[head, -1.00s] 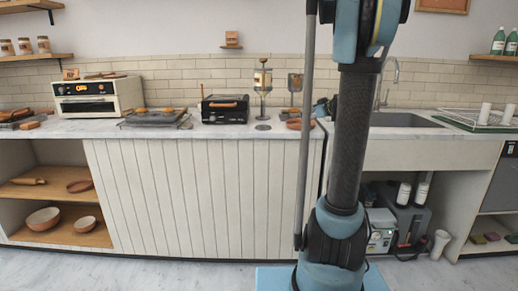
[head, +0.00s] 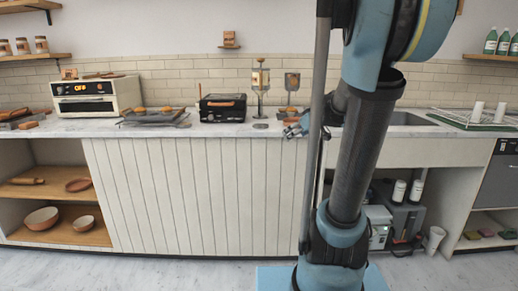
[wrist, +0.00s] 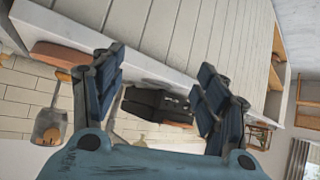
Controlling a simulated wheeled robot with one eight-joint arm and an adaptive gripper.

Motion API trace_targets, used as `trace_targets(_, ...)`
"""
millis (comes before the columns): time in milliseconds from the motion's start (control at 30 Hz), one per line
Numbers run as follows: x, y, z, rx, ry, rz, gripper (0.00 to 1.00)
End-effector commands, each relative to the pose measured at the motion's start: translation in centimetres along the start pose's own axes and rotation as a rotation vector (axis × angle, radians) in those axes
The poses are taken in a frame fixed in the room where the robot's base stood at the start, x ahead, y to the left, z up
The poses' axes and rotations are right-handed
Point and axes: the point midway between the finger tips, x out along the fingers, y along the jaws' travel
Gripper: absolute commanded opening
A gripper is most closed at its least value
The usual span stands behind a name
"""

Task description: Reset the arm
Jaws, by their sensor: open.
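My gripper (wrist: 160,95) is open in the wrist view, with its two dark padded fingers spread apart and nothing between them. Beyond the gap the black toaster (wrist: 158,105) shows on the counter, apart from the fingers. In the head view part of my gripper (head: 297,126) shows just left of my arm, near the counter's front edge; my arm hides the rest. The black toaster (head: 222,108) stands to its left on the counter.
The white counter (head: 218,130) runs across the view. A toaster oven (head: 97,97), a grey tray (head: 155,117) and a dispenser (head: 260,90) stand on it. The sink (head: 408,119) is to the right. The floor (head: 130,270) in front is clear.

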Motion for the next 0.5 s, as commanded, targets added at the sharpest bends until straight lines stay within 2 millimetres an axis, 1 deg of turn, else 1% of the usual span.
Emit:
trace_targets(33,-0.6,-1.7,1.4,0.023,-0.037,-0.013,0.67)
trace_targets(100,-1.4,-3.6,3.4,0.059,-0.092,-0.025,0.67)
trace_targets(167,-2.2,-5.1,5.2,0.092,-0.140,-0.029,0.67)
trace_targets(200,-2.6,-6.0,6.4,0.114,-0.173,-0.030,0.67)
trace_targets(267,-3.4,-7.4,8.2,0.147,-0.222,-0.030,0.67)
trace_targets(300,-3.9,-8.3,9.6,0.169,-0.255,-0.027,0.67)
trace_targets(367,-4.7,-9.4,11.5,0.202,-0.304,-0.018,0.67)
trace_targets(500,-6.6,-11.9,16.2,0.281,-0.417,0.017,0.67)
